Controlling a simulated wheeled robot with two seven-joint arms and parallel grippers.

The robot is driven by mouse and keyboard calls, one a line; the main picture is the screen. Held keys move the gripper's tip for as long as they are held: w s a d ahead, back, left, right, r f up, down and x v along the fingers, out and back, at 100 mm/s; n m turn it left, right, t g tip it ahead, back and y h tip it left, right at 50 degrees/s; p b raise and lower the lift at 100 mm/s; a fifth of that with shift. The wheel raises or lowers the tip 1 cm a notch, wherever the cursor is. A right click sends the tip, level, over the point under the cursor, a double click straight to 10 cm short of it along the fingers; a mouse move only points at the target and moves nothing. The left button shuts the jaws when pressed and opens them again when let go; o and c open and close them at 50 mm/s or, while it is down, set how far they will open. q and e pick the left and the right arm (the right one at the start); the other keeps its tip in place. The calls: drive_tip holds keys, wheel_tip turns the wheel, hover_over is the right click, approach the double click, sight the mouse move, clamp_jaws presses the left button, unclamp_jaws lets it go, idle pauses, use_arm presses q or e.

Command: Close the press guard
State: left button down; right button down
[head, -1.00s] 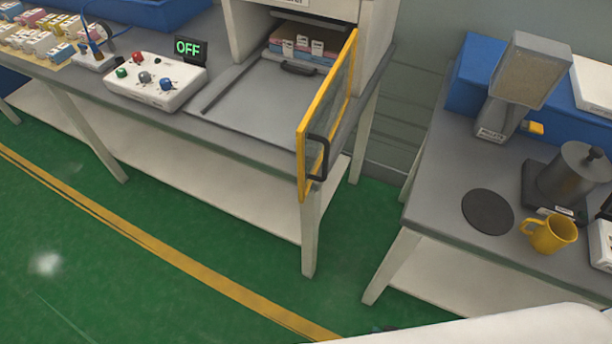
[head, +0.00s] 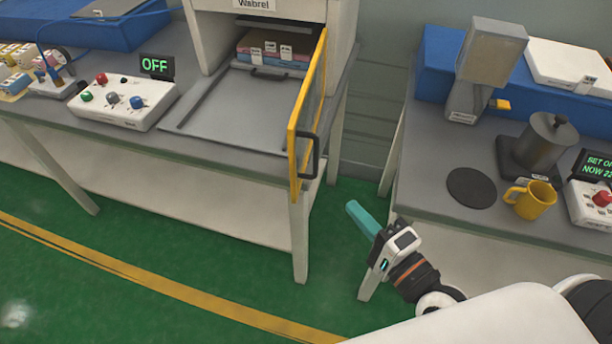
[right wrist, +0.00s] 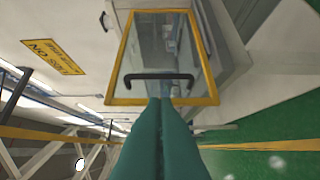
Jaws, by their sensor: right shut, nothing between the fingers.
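The press guard (head: 306,112) is a yellow-framed clear door, swung open at the right side of the press (head: 212,38). Its black handle (head: 311,157) is on the outer face, near the free edge. My right gripper (head: 353,209) has teal fingers, shut and empty, and is apart from the guard, below and right of the handle. In the right wrist view the shut fingers (right wrist: 160,108) point toward the guard (right wrist: 214,70), their tips just below the handle (right wrist: 158,77) in the picture. My left gripper is not in view.
The press has a grey sliding tray (head: 222,112) in front and stacked layers (head: 275,50) inside. A control box (head: 122,103) stands left, with an OFF display (head: 157,66). The right table (head: 424,185) holds a yellow mug (head: 530,200) and a dark pot (head: 546,143). Floor between tables is free.

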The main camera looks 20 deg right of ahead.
drive_tip(key=p, duration=0.3)
approach(296, 164)
drive_tip(key=w+d, duration=0.2)
drive_tip(key=w, duration=0.1)
drive_tip(key=shift+w+a+r, duration=0.1)
drive_tip(key=shift+w+a, duration=0.3)
drive_tip(key=shift+a, duration=0.25)
drive_tip(key=shift+w+a+r, duration=0.1)
drive_tip(key=shift+w+a, duration=0.25)
drive_tip(key=shift+a, duration=0.3)
drive_tip(key=shift+w+a, duration=0.4)
drive_tip(key=shift+a, duration=0.25)
